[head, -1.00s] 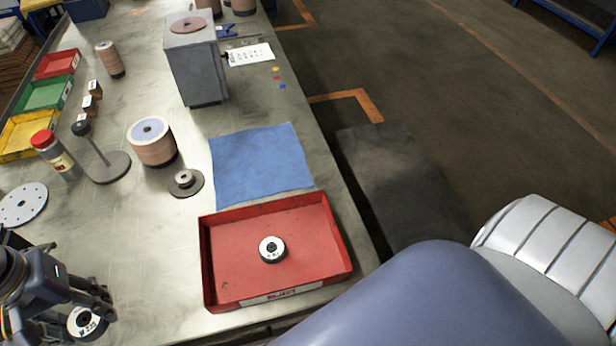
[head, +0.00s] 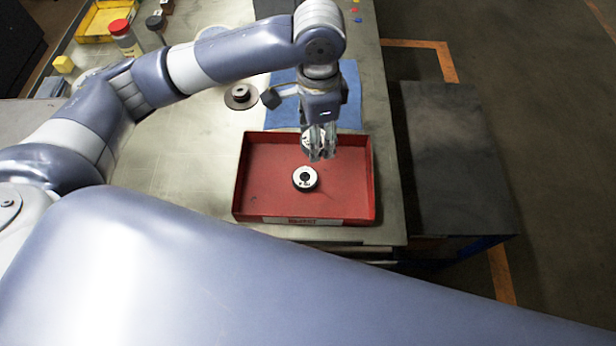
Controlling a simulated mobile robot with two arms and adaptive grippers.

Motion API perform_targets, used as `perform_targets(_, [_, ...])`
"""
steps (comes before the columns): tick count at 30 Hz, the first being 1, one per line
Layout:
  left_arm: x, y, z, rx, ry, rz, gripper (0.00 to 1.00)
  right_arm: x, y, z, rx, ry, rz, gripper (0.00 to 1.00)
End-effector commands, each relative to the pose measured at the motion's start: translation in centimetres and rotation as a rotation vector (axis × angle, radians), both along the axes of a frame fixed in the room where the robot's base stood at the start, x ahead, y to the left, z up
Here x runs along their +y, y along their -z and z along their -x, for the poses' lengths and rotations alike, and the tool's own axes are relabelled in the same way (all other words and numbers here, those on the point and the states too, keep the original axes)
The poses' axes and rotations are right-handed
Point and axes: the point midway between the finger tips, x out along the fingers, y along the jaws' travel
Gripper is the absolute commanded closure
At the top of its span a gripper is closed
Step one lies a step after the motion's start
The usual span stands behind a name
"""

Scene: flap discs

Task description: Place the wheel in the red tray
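The red tray (head: 345,212) lies near the front edge of the bench. One small black-and-white wheel (head: 305,179) lies flat on the tray floor, near its middle. My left gripper (head: 321,152) reaches in from the left, over the back part of the tray. It is shut on a second wheel (head: 307,141), which is mostly hidden behind the fingers. The gap between this held wheel and the tray floor is hard to judge. My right gripper is not in view.
A blue cloth (head: 283,105) lies behind the tray, partly under my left arm. A grey disc with a hub (head: 241,96) lies left of the cloth. The yellow tray (head: 108,22) and a red-capped bottle (head: 125,38) stand farther back. The bench left of the tray is clear.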

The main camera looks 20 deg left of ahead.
Motion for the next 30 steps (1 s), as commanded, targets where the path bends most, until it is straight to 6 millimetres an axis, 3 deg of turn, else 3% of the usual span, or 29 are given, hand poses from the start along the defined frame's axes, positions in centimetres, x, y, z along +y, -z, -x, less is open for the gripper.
perform_targets(3, [-2.0,0.6,-0.7,-0.003,0.204,-0.003,0.78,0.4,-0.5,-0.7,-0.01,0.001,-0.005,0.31])
perform_targets(9, [-3.7,1.3,-1.3,-0.008,0.41,-0.01,0.78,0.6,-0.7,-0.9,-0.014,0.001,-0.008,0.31])
perform_targets(13, [-4.0,2.5,-1.4,-0.007,0.451,-0.013,0.78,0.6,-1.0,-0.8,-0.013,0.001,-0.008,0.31])
perform_targets(21, [-4.0,7.1,-1.4,-0.008,0.454,-0.012,0.78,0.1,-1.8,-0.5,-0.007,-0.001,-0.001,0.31])
perform_targets(30, [-4.0,10.1,-1.3,-0.006,0.453,-0.014,0.78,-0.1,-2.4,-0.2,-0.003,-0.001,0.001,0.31])
